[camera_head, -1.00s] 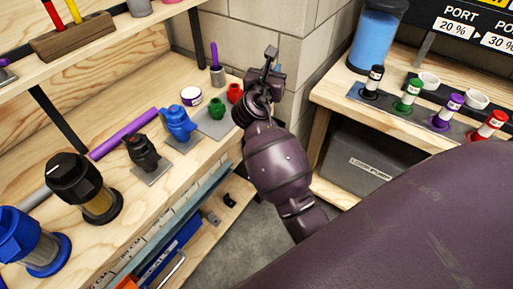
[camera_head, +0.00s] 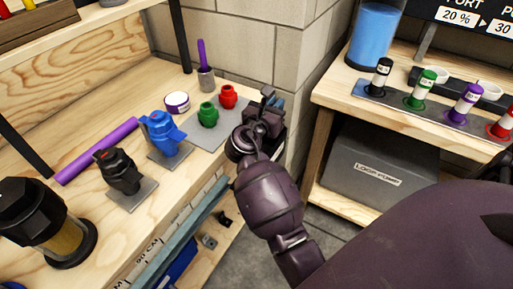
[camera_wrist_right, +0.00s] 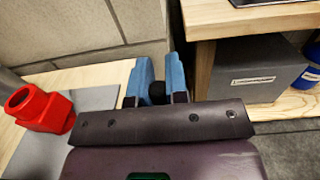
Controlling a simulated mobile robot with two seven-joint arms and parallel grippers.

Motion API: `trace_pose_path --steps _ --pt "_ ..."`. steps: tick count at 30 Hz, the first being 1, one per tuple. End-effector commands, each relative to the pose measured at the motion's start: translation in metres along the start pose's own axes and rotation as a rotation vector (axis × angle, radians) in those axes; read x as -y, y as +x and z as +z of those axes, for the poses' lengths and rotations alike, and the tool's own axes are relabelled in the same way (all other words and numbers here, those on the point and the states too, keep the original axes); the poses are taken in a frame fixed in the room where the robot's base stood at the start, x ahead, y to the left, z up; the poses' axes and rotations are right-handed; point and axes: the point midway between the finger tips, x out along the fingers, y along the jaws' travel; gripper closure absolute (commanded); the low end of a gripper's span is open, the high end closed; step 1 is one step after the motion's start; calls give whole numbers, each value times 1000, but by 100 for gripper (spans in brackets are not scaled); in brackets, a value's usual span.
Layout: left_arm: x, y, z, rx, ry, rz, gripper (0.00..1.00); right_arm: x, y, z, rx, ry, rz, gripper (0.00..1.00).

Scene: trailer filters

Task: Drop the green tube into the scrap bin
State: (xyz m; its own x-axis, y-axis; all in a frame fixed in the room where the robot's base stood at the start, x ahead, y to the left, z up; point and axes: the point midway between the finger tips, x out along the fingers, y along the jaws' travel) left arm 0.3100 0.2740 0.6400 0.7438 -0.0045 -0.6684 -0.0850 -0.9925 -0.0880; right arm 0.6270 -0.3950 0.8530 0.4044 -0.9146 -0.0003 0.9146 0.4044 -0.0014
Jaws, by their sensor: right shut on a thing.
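My right gripper (camera_head: 272,103) is at the bench's right end, just right of the red fitting (camera_head: 228,96). In the right wrist view its two blue fingers (camera_wrist_right: 158,90) are shut on a dark round thing (camera_wrist_right: 157,92), seen end-on. I cannot tell whether this is the green tube; no green tube is clearly visible. A green fitting (camera_head: 208,113) stands on the grey plate beside the red one. No scrap bin can be made out for certain. My left gripper is not in view.
The bench (camera_head: 90,115) holds a purple tube (camera_head: 97,150), black and blue valves and a small round tin (camera_head: 177,102). A block wall (camera_head: 250,45) stands behind. At the right, a second bench carries several capped bottles; a grey "LOOP PUMP" box (camera_head: 375,175) sits below.

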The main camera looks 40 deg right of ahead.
Motion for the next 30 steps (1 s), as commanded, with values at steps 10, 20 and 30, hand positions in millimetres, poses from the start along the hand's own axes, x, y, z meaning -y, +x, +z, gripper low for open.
trace_pose_path --steps 10,20,30 --pt "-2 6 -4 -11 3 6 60 0 0 -8 1 1 1 100" --pt "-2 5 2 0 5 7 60 0 0 -8 1 1 1 58" --pt "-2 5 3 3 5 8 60 0 0 -8 0 1 1 56"
